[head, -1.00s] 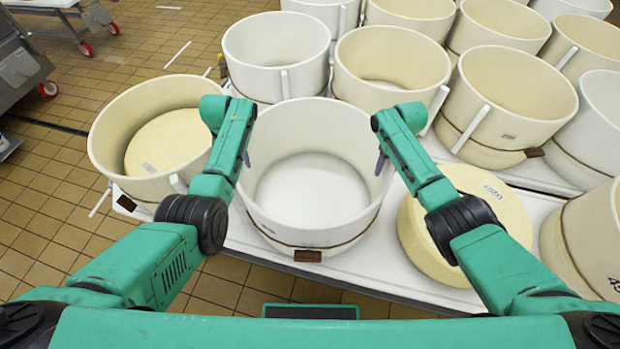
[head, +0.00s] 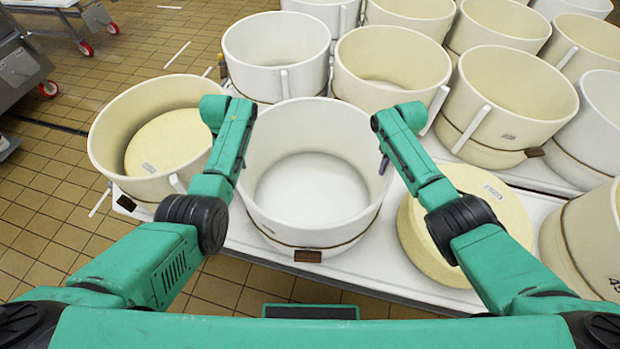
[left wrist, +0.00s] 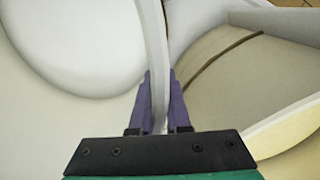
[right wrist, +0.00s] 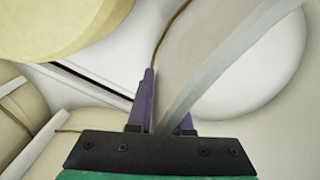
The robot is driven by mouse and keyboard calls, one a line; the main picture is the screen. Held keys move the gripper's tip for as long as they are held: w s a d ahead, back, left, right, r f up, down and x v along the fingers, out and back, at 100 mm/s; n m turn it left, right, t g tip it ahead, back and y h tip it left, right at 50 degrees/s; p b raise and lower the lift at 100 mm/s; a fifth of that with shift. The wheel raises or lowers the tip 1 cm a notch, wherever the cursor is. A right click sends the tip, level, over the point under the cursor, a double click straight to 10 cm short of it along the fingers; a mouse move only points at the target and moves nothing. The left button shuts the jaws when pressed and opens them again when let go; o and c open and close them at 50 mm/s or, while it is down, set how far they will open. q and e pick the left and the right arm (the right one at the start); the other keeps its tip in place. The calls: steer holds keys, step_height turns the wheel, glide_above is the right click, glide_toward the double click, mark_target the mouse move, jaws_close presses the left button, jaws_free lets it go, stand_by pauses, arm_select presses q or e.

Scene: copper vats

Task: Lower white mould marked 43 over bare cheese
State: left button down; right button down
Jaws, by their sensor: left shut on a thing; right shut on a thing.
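The white mould (head: 330,238) is a round, open-topped ring with a dark cord and a brown tag low on its front. No number 43 can be read on it. My left gripper (left wrist: 160,105) is shut on its left wall. My right gripper (right wrist: 160,108) is shut on its right wall, with fingers partly showing in the head view (head: 383,163). The bare cheese (head: 500,205), a pale yellow wheel with a small label, lies just right of the mould, partly behind my right arm. It also shows in the right wrist view (right wrist: 55,25). The mould is beside the cheese, not above it.
A cream mould (head: 112,125) with a cheese (head: 160,145) inside stands close on the left. Several other moulds crowd behind and to the right, including one (head: 585,240) right of the bare cheese. The white table (head: 385,265) ends near my body.

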arm_select(q)
steer(key=shift+w+r, duration=0.1)
steer(key=shift+r, duration=0.15)
arm_select(e)
steer(key=shift+r, duration=0.2)
stand_by(0.5)
